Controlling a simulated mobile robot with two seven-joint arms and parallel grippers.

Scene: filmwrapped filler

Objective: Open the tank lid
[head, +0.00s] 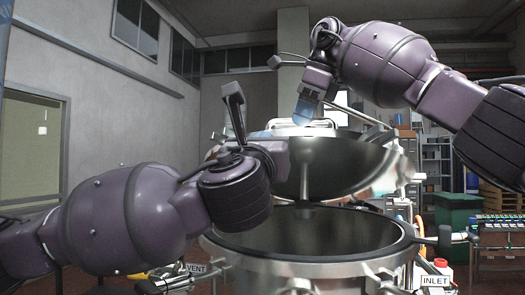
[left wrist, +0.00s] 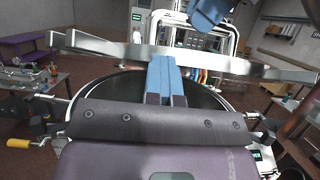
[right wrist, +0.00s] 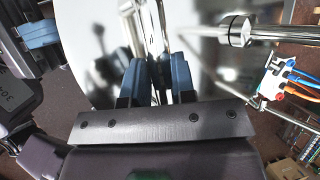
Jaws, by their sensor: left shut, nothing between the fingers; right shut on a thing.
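The steel tank (head: 375,266) stands open-mouthed in the lower middle of the head view. Its domed metal lid (head: 350,165) is raised and tilted above the mouth, with a clear gap between them. My right gripper (head: 303,108) is at the top of the lid. In the right wrist view its blue fingers (right wrist: 157,76) are closed on a metal bar, the lid handle (right wrist: 155,25). My left gripper's blue fingers (left wrist: 166,78) are together and empty in the left wrist view, over the dark tank opening. In the head view my left wrist hides much of them.
A long metal bar (left wrist: 110,45) crosses the left wrist view close to the left fingers. A clamp knob (head: 445,238) sticks out at the tank's right. A green bin (head: 456,215) and shelves (head: 436,160) stand behind. Signs marked VENT and INLET flank the tank.

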